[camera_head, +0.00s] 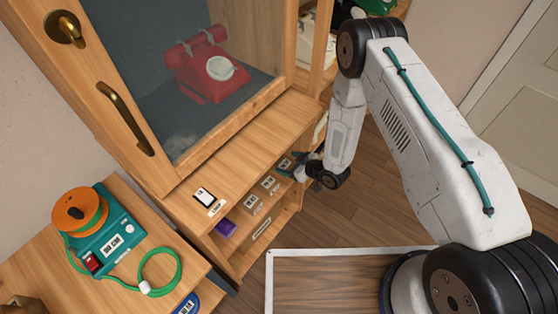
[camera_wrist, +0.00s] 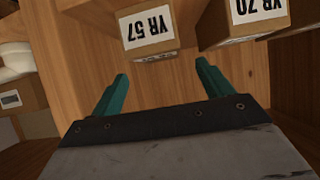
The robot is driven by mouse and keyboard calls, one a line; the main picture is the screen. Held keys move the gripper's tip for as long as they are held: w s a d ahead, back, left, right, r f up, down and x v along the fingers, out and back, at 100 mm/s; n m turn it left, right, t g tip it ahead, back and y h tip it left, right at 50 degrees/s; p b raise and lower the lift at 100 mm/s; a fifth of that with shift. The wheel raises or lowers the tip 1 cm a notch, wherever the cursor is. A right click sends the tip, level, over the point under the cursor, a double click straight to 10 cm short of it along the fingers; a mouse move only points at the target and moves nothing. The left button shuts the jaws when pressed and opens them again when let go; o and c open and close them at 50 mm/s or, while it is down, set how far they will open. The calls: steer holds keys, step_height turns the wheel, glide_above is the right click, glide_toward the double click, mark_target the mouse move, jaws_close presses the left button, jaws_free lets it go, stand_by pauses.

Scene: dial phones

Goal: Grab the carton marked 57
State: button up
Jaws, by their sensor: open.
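The carton marked YR 57 (camera_wrist: 148,50) sits in the shelf compartment at the top of the wrist view, its label upside down. My gripper (camera_wrist: 162,72) is open and empty, its two teal fingers pointing toward that carton with a gap before it. The carton's far part is cut off by the frame edge. In the head view my gripper (camera_head: 290,172) is at the open front of the low shelf. Several small labelled cartons (camera_head: 252,205) stand there, but their numbers are too small to read.
A carton marked YR 70 (camera_wrist: 243,32) stands close to the right of the 57 carton. A wooden shelf wall (camera_wrist: 60,65) is at left. A glass-doored cabinet with a red phone (camera_head: 205,70) rises above the shelf. The floor (camera_head: 335,220) in front is clear.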

mark_target(279, 161)
steer(key=x, duration=0.6)
steer(key=shift+f, duration=0.2)
steer(key=c, duration=1.2)
